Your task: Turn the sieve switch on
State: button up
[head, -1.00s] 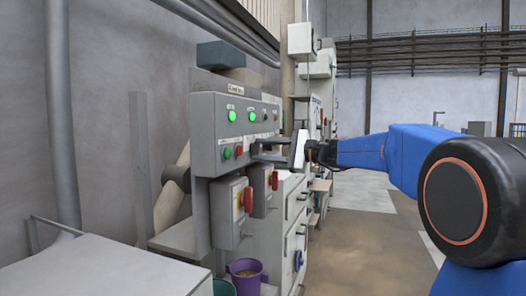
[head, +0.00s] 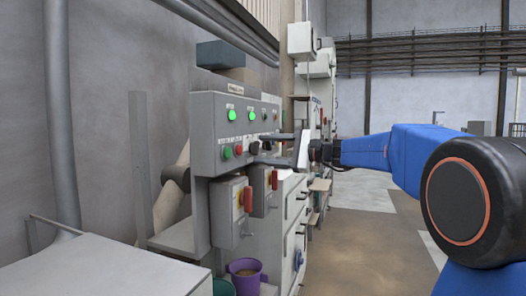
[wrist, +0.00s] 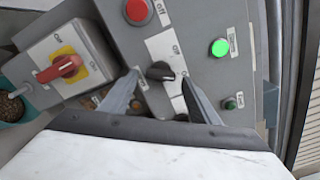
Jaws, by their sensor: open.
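The grey control panel (head: 202,130) stands at the left centre of the head view. A black rotary knob (wrist: 160,71) on a pale label plate is in the middle of the wrist view, and it shows in the head view (head: 254,147). Its small lettering is too blurred to name it surely. My gripper (wrist: 159,80) is open, with one finger on each side of this knob. In the head view my gripper (head: 268,141) is at the panel's right part. I cannot tell whether the fingers touch the knob.
A red button (wrist: 137,11) and a lit green lamp (wrist: 219,47) flank the knob. A red switch handle on a yellow plate (wrist: 83,73) sits on a box at left. A purple bucket (head: 246,280) stands below. Open floor lies at right.

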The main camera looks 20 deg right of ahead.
jog(key=v, duration=1.6)
jog(key=shift+s, duration=0.1)
jog(key=s+a+f+n+g+h, duration=0.2)
jog(key=s+a+f+g+h, duration=0.1)
jog(key=s+a+f, duration=0.5)
jog(key=s+a+f+n+g+h, duration=0.25)
jog(key=s+a+f, duration=0.35)
jog(key=f, duration=0.5)
jog(key=s+d+f+n+h, duration=0.3)
jog(key=s+f+n+h, duration=0.1)
jog(key=s+f, duration=0.5)
jog(key=s+d+f+n+h, duration=0.4)
jog(key=s+f+n+h, duration=0.1)
jog(key=s+f, duration=0.5)
jog(key=shift+s+f, duration=0.3)
jog(key=shift+f, duration=0.2)
